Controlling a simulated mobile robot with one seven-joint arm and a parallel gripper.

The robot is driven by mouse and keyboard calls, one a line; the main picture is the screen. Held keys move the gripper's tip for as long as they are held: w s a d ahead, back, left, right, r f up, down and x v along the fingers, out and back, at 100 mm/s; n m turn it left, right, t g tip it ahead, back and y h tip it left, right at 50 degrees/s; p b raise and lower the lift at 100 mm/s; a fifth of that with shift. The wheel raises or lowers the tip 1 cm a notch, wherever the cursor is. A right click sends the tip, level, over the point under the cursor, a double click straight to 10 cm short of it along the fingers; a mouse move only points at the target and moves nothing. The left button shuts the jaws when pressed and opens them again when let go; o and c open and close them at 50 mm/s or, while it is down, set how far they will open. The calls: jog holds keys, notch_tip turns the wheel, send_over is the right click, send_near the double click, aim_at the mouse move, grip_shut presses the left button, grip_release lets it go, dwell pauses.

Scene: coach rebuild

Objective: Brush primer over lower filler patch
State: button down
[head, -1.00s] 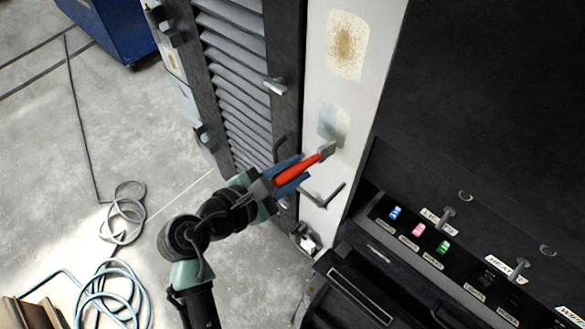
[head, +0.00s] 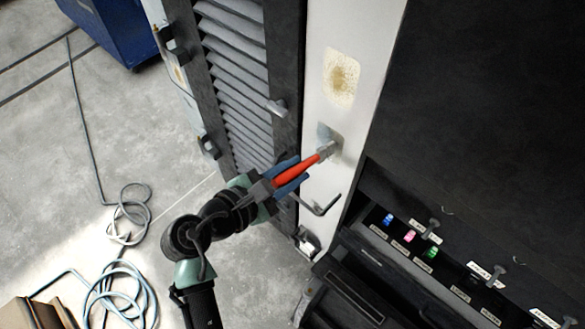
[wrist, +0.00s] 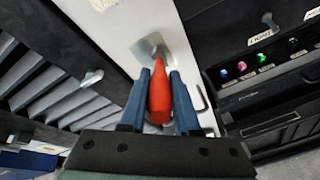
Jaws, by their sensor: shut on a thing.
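My gripper (head: 288,174) is shut on the red handle of a brush (head: 297,170). The brush head points up and right, at the grey lower patch (head: 325,133) on the white panel (head: 318,182). It overlaps the patch's lower right part; I cannot tell for sure whether it touches. The upper patch (head: 341,78) is tan and rough, higher on the same panel. In the wrist view, the red handle (wrist: 160,95) sits between the blue fingers, with the brush head over the grey patch (wrist: 148,47), which it partly hides.
A louvred dark door (head: 235,80) stands left of the panel. A bent metal handle (head: 322,208) sticks out below the brush. A dark cabinet with coloured lights and labels (head: 408,235) is at right. Coiled cable (head: 118,290) lies on the floor at left.

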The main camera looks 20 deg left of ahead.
jog(key=shift+w+r, duration=0.1)
jog(key=shift+r, duration=2.15)
notch_tip(320, 180, down, 11)
jog(key=b, duration=0.5)
jog(key=s+a+p, duration=0.1)
jog(key=s+a, duration=0.1)
jog(key=s, duration=0.3)
jog(key=shift+s+p, duration=0.35)
jog(key=shift+p, duration=0.05)
jog(key=shift+s+a+p, duration=0.2)
jog(key=shift+s+a, duration=0.05)
jog(key=shift+s, duration=0.45)
jog(key=shift+s+a+p, duration=0.2)
jog(key=shift+s+a, duration=0.05)
jog(key=shift+s, duration=0.45)
